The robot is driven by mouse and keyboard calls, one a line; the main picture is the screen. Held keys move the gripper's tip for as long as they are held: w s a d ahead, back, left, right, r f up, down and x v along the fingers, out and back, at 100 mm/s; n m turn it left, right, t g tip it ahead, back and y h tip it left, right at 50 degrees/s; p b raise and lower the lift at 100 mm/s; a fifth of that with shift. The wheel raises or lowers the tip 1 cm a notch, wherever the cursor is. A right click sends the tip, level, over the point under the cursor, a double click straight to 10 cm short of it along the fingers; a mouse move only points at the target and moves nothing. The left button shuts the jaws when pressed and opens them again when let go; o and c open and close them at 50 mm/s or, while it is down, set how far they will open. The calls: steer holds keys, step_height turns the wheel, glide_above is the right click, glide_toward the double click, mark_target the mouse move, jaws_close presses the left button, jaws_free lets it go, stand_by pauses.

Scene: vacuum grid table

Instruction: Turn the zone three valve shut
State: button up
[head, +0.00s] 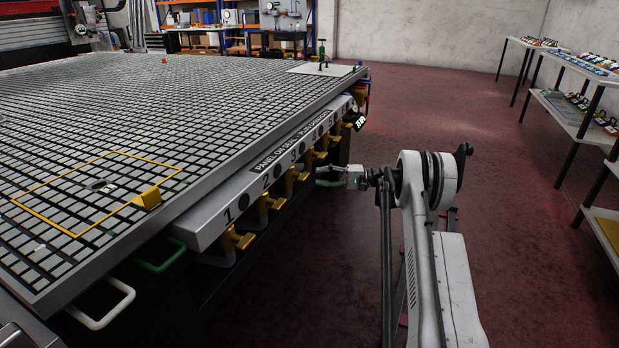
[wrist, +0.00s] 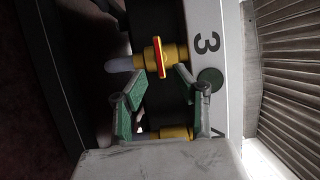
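The zone three valve is the yellow valve (wrist: 148,60) beside the black "3" in the wrist view. Its narrow, red-edged handle (wrist: 159,56) stands crosswise to the valve body. In the head view the valve (head: 293,179) hangs below the "3" on the front rail. My gripper (wrist: 163,82) is open, with its green-padded fingers apart and their tips just short of the handle. Nothing is held, and I cannot tell whether a tip touches the valve. In the head view my gripper (head: 324,177) is level with the valve row, partly hidden.
The white numbered rail (head: 203,232) runs along the table edge, with the zone one valve (head: 236,240) and zone two valve (head: 269,205) nearer. Another yellow valve (wrist: 173,132) lies close between my fingers in the wrist view. The red floor (head: 520,230) to the right is clear.

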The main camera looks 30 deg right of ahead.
steer(key=v, duration=0.6)
stand_by(0.4)
steer(key=s+a+r+g+h, duration=0.1)
steer(key=a+r+h, duration=0.2)
steer(key=a+r, duration=0.6)
steer(key=s+a+r+g+h, duration=0.1)
steer(key=a+r+g+h, duration=0.1)
steer(key=a+r, duration=0.7)
steer(key=s+a+r+n+h, duration=0.1)
steer(key=s+a+h, duration=0.2)
steer(key=s+a, duration=0.7)
steer(key=s+a+r+n+h, duration=0.2)
steer(key=s+a+h, duration=0.35)
steer(key=s, duration=0.75)
steer(key=s+a+f+n+t+h, duration=0.1)
steer(key=s+f+n, duration=0.15)
steer(key=s, duration=0.65)
steer(key=s+a+f+n+h, duration=0.1)
steer(key=s+f, duration=0.3)
steer(key=s, duration=0.5)
step_height(320, 180, up, 17)
steer(key=p, duration=1.7)
steer(key=shift+r+p, duration=0.15)
steer(key=shift+p, duration=0.15)
